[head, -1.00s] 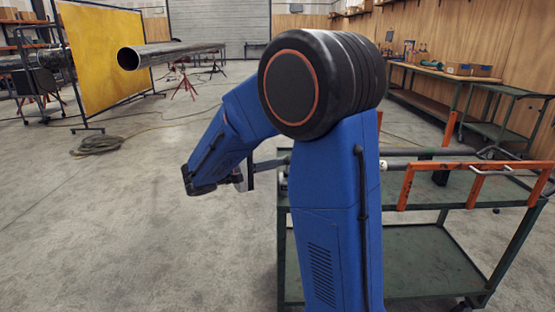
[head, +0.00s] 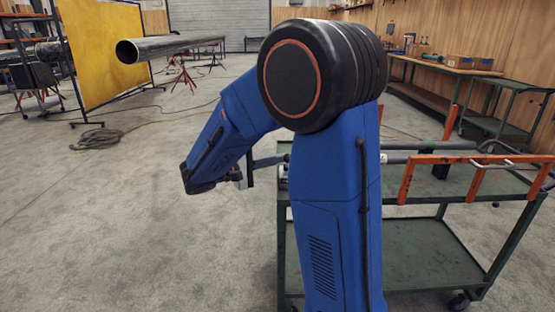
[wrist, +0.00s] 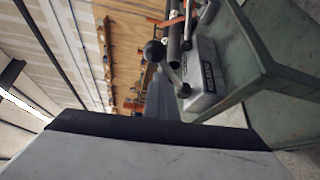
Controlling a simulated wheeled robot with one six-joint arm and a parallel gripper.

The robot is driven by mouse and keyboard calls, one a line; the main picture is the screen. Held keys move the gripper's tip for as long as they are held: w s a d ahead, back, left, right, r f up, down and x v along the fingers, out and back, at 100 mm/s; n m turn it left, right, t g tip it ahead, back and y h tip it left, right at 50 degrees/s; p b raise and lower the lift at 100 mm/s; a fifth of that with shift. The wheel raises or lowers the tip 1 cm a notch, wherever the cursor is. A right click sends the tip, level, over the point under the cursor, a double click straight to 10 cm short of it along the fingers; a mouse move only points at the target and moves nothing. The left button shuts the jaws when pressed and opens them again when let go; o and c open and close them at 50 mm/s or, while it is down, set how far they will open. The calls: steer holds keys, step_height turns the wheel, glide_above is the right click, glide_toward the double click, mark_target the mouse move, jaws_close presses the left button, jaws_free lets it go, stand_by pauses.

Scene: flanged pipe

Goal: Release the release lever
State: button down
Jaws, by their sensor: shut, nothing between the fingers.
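The release lever (wrist: 155,52), with a round black knob, shows in the wrist view beside a grey box-shaped housing (wrist: 203,75) with a dark label. My gripper (wrist: 160,98) is shut and empty, its grey fingers pointing toward the lever. Whether they touch the knob or lever is unclear. In the head view my gripper (head: 250,174) is at the left end of the green cart (head: 430,255). The lever cannot be made out there, and my arm hides part of the cart.
Orange uprights (head: 407,178) and a grey pipe (head: 435,146) sit on the cart top. A large pipe (head: 165,46) and a yellow screen (head: 105,50) stand at the back left. The floor left of the cart is clear.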

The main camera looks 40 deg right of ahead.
steer(key=shift+s+f, duration=0.2)
steer(key=shift+f, duration=0.2)
steer(key=w+r, duration=0.3)
steer(key=w+a+f, duration=0.2)
steer(key=a+f, duration=0.1)
steer(key=a, duration=0.5)
steer(key=shift+a, duration=0.15)
